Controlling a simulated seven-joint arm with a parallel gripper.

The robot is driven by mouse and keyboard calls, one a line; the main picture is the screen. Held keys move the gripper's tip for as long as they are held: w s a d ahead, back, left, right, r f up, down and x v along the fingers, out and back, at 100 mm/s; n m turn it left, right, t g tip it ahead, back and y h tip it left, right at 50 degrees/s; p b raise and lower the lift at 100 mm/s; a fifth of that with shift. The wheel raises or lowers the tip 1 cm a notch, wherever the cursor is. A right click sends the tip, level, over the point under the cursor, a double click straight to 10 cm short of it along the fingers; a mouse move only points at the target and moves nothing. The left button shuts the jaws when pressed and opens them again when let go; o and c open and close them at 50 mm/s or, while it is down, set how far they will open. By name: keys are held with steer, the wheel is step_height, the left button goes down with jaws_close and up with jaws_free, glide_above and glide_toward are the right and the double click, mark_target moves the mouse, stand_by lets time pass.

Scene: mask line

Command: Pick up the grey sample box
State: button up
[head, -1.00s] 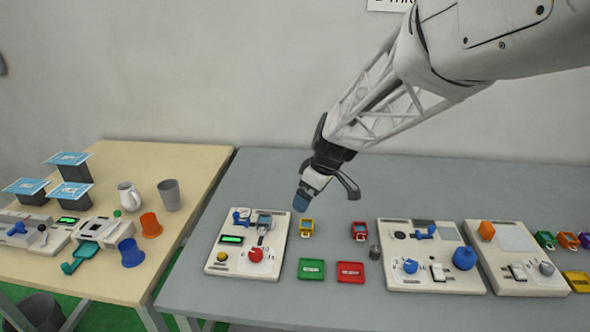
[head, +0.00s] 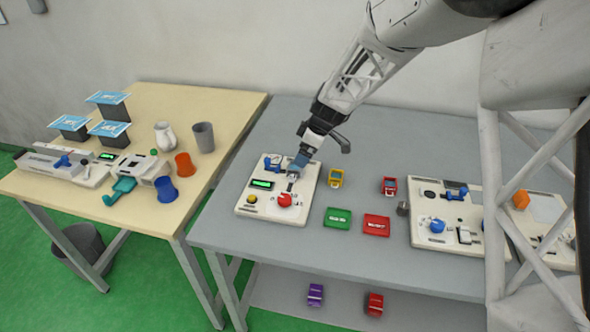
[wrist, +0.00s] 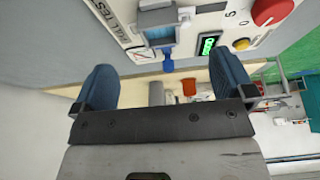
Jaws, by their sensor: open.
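My gripper (head: 297,165) points down over the back right part of that panel. In the wrist view my gripper (wrist: 164,65) has its two blue fingers wide apart, with nothing between them. I cannot tell the exact gap.
The panel carries a red knob (head: 285,200), a yellow button (head: 252,199) and a blue lever (head: 271,163). A yellow box (head: 336,178) and a red box (head: 389,186) stand to the right. Green (head: 338,218) and red (head: 376,225) trays lie in front of them.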

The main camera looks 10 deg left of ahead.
mark_target(295, 169)
steer(key=shift+x, duration=1.3)
steer(key=shift+x, duration=2.55)
steer(key=shift+a, duration=0.1)
steer(key=shift+c, duration=0.3)
steer(key=c, duration=0.6)
steer(key=shift+r, duration=0.1)
